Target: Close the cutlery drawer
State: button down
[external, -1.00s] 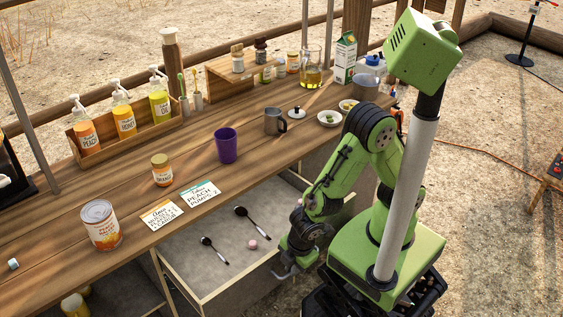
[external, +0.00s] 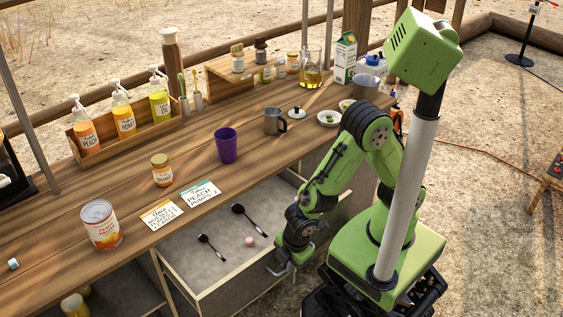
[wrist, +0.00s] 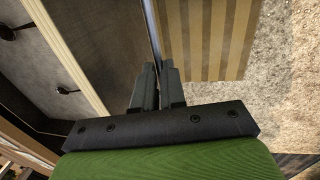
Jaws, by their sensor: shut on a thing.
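The cutlery drawer (external: 235,272) stands open under the wooden counter. Two dark spoons (external: 237,209) and a small pink object (external: 249,241) lie in it. My gripper (external: 280,269) is low at the outside of the drawer's front, near its right end. In the wrist view, the fingers of my gripper (wrist: 157,72) are close together on a thin bar, the drawer handle (wrist: 152,25), beside the drawer's front panel. The drawer's pale rim (wrist: 68,58) runs to the left of the fingers. The grip point itself is partly hidden by the fingers.
The counter (external: 130,205) above holds a tin can (external: 101,226), an orange-labelled jar (external: 161,172), a purple cup (external: 226,146), a metal jug (external: 275,122) and two cards (external: 200,193). Bare ground lies in front of the drawer.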

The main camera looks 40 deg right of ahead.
jog(key=w+p, duration=0.3)
jog(key=w, duration=2)
jog(key=shift+w, duration=0.15)
jog(key=shift+r, duration=0.15)
jog(key=c, duration=1.2)
grip_release()
jog(key=shift+w, duration=0.1)
jog(key=s+r+p, duration=0.3)
jog(key=r+p, duration=0.1)
jog(key=r, duration=1.1)
jog(key=shift+r+p, duration=0.15)
jog(key=shift+p, duration=0.15)
